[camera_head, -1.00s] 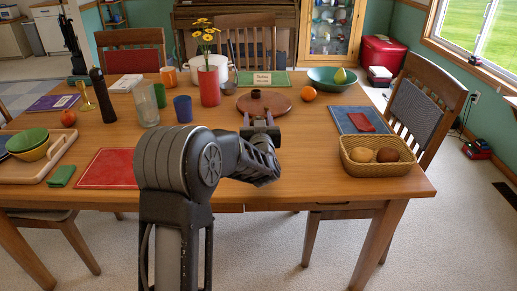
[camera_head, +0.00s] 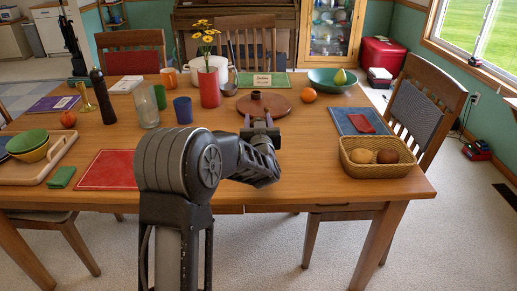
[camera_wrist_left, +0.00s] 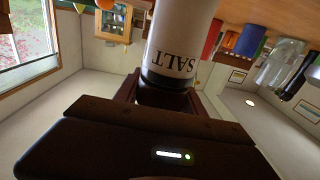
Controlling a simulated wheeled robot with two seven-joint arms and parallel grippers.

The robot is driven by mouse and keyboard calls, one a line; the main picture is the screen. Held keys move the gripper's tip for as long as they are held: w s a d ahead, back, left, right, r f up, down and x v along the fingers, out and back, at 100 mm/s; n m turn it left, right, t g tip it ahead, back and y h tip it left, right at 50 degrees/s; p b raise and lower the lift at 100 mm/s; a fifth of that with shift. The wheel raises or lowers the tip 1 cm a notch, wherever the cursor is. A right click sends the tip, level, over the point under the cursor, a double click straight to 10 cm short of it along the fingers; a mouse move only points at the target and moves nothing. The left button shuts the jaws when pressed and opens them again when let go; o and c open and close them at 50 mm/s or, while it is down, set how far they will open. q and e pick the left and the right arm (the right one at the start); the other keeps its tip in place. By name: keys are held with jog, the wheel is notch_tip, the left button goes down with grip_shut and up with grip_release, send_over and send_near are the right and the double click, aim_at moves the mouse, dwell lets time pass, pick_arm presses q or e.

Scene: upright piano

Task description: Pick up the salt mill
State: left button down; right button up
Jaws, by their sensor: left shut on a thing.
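The salt mill (camera_wrist_left: 180,45) fills the upper middle of the left wrist view: a white body with upside-down black SALT lettering and a dark band at its gripped end. My left gripper (camera_head: 260,120) is shut on that end, and it also shows in the wrist view (camera_wrist_left: 162,97). The mill's far end is cut off by the frame, so I cannot tell whether it touches the table. In the head view I cannot make out its white body; my gripper and wrist hide that spot. My right gripper is not in view.
A round brown board (camera_head: 280,106) lies just beyond my left gripper on the wooden table (camera_head: 310,155). A red vase (camera_head: 209,88) and blue cup (camera_head: 183,109) stand to its left. A wicker basket (camera_head: 376,167) is at right. The front middle is clear.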

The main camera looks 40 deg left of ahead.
pick_arm(q)
jog(key=shift+r, duration=0.1)
notch_tip(320, 180, up, 10)
jog(key=p, duration=0.1)
jog(key=shift+p, duration=0.4)
jog(key=shift+a, duration=0.1)
dwell(0.4)
